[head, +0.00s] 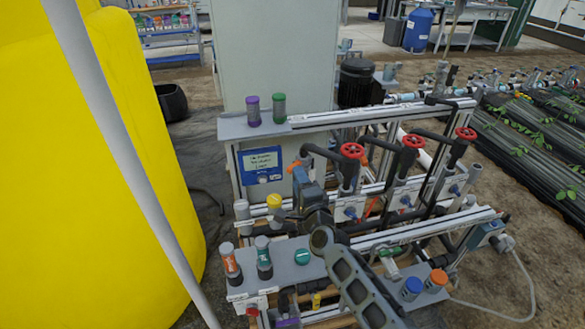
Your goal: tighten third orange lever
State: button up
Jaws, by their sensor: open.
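An orange lever (294,165) shows at the left of the upper pipe row, just behind the end of my arm. Another orange lever piece (371,206) slants down between the pipes further right. An orange piece (361,141) also shows by the first red handwheel. I cannot tell from this view which is the third lever. My gripper (299,173) is open, beside and in front of the leftmost orange lever. Its fingertips are small and partly hidden, so contact with the lever cannot be told. My forearm covers part of the lower front pipes.
Red handwheels (352,151) top the dark upright pipes. Capped bottles (264,258) stand on the front left shelf (286,268). A yellow tank (110,160) fills the left side, and a grey cabinet (270,50) stands behind. Bare floor (510,200) lies to the right.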

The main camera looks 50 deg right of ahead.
aim_at(293, 165)
jog(key=shift+x, duration=3.1)
grip_shut()
